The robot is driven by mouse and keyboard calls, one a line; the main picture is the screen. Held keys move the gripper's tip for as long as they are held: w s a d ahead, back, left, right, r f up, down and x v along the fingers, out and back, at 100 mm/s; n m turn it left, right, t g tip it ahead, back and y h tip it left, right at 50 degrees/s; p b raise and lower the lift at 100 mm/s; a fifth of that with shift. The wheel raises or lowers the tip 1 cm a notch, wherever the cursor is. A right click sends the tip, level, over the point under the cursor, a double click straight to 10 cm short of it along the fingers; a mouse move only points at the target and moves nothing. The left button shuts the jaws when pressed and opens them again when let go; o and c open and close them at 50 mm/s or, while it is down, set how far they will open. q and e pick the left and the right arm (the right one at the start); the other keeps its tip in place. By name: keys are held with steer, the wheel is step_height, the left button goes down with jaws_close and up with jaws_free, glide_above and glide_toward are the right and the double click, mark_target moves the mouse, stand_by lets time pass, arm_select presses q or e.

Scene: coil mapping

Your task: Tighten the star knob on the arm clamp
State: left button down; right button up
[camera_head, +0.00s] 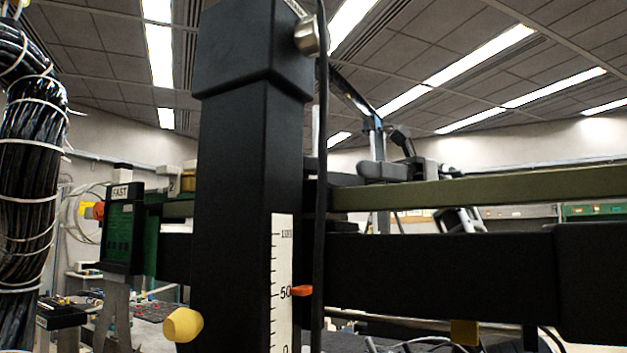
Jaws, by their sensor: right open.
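A thick black upright column (240,190) fills the middle left, with a wider black collar at its top. A metallic round knob (307,36) sticks out from the collar's right side. A yellow rounded knob (182,325) sits low on the column's left side. I cannot tell which of these, if any, is the star knob; no star shape shows clearly. A black horizontal arm (440,275) runs right from the column. My right gripper (395,171) seems to be the grey and black part behind the olive beam, partly hidden, open and apart from the knobs. My left gripper is not in view.
A white scale (282,285) with an orange pointer (302,291) is on the column. An olive beam (480,193) crosses above the black arm. A tied black cable bundle (30,180) hangs at far left. A green box (122,228) stands left of the column.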

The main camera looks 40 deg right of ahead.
mark_target(316, 173)
steer(key=a, duration=0.3)
steer(key=w+a, duration=0.1)
steer(key=a, duration=0.2)
steer(key=shift+w+a, duration=0.15)
steer(key=shift+a, duration=0.15)
steer(key=c, duration=1)
steer(key=shift+t, duration=0.3)
steer(key=shift+s+m+t+h+b, duration=0.2)
steer(key=shift+m+t+h+b, duration=0.3)
steer(key=shift+m+t, duration=1.1)
steer(key=shift+s+a+m+t+h+p, duration=0.1)
steer(key=shift+m+t+h+p, duration=0.2)
steer(key=shift+m+t+h, duration=0.75)
steer(key=shift+s+a+m+t+h+p, duration=0.1)
steer(key=shift+m+t+h+p, duration=0.35)
steer(key=shift+t, duration=1)
